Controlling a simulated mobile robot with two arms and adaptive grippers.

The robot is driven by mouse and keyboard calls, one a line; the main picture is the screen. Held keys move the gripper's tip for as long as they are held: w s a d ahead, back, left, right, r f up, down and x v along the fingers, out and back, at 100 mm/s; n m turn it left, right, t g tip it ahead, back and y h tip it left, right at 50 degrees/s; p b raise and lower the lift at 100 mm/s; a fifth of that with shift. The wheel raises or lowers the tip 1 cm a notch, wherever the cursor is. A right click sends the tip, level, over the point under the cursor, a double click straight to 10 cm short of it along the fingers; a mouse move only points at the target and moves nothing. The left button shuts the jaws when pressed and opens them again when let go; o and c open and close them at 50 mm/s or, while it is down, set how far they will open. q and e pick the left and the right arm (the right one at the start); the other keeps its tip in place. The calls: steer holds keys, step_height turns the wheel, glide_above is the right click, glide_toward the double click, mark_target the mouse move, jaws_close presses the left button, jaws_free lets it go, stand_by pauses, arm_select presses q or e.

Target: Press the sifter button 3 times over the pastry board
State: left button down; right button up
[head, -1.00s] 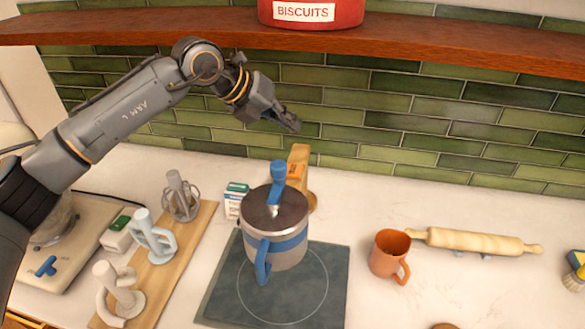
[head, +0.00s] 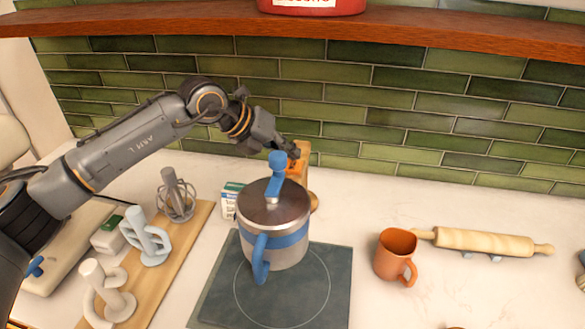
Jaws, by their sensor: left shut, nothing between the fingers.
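The sifter (head: 272,226) is a steel canister with a blue band and a blue side handle. A blue lever or knob (head: 277,164) stands up from its top. It stands upright on the dark pastry board (head: 312,301), which has a pale circle on it. My left gripper (head: 290,154) is shut and empty. It is close by the blue knob in the picture, up and to its right; whether it touches the knob cannot be told. My right gripper is out of view.
An orange mug (head: 394,252) and a rolling pin (head: 484,242) are on the right. Mixer attachments stand on a wooden board (head: 166,271) at left. A small carton (head: 230,199) and a wooden item (head: 300,163) are behind the sifter. A shelf (head: 420,35) runs above.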

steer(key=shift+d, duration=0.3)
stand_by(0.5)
arm_select(q)
steer(key=shift+f, duration=0.1)
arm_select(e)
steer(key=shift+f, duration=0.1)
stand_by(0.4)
arm_select(q)
steer(key=shift+f+b, duration=0.35)
steer(key=shift+b, duration=0.25)
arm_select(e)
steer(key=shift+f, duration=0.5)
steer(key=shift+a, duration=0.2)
arm_select(q)
steer(key=shift+f+b, duration=0.55)
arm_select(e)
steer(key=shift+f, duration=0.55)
arm_select(q)
steer(key=shift+r, duration=0.1)
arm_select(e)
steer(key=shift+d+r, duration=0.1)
arm_select(q)
steer(key=shift+r+p, duration=0.4)
steer(key=shift+r, duration=0.5)
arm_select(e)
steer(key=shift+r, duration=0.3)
